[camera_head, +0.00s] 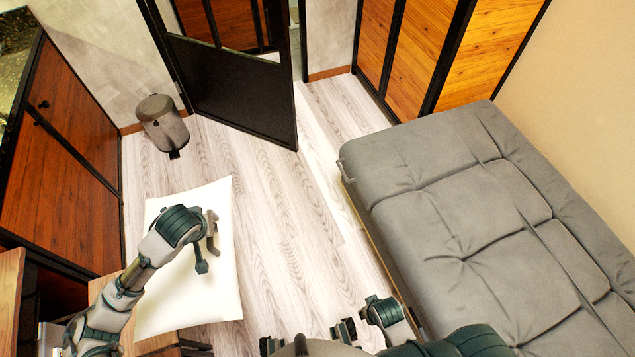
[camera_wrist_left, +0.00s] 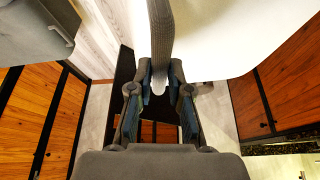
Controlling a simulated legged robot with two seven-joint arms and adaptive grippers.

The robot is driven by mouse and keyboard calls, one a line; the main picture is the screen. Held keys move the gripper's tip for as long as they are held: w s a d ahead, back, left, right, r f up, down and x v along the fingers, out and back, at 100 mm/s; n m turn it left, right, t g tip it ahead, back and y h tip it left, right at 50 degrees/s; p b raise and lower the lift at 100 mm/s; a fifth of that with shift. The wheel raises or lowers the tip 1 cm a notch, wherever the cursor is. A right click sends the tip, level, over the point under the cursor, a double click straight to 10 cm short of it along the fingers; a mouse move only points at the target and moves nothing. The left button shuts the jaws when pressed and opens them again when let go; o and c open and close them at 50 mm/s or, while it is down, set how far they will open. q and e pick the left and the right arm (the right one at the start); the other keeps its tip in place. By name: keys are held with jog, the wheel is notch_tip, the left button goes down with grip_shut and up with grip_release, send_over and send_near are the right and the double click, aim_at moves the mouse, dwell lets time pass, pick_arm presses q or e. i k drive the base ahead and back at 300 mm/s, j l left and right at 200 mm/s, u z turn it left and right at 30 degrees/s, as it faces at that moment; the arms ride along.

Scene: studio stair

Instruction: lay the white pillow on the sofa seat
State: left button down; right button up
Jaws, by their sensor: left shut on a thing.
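The white pillow (camera_head: 185,285) is a flat pale rectangle at the lower left of the head view. It hides part of a wooden surface and the floor; whether it touches either I cannot tell. My left gripper (camera_head: 207,245) is over the pillow and shut on its edge. In the left wrist view, the pillow (camera_wrist_left: 225,35) fills the top, with its dark side running down between the fingers. The grey tufted sofa (camera_head: 445,215) stands at the right, its seat bare and apart from the pillow. Parts of my right arm show at the bottom edge; its finger opening is unclear.
A grey pedal bin (camera_head: 162,122) stands by the back wall. A black-framed door (camera_head: 235,95) stands open at the top middle. Wooden cabinets (camera_head: 65,150) line the left, and a wooden piece (camera_head: 170,343) is below the pillow. Pale floor (camera_head: 290,230) is clear up to the sofa.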

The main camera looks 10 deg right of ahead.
aim_at(475, 247)
jog(key=l+z, duration=0.15)
jog(key=z, duration=2.95)
jog(key=i+j+z, duration=0.2)
jog(key=i, duration=0.2)
jog(key=l, duration=0.1)
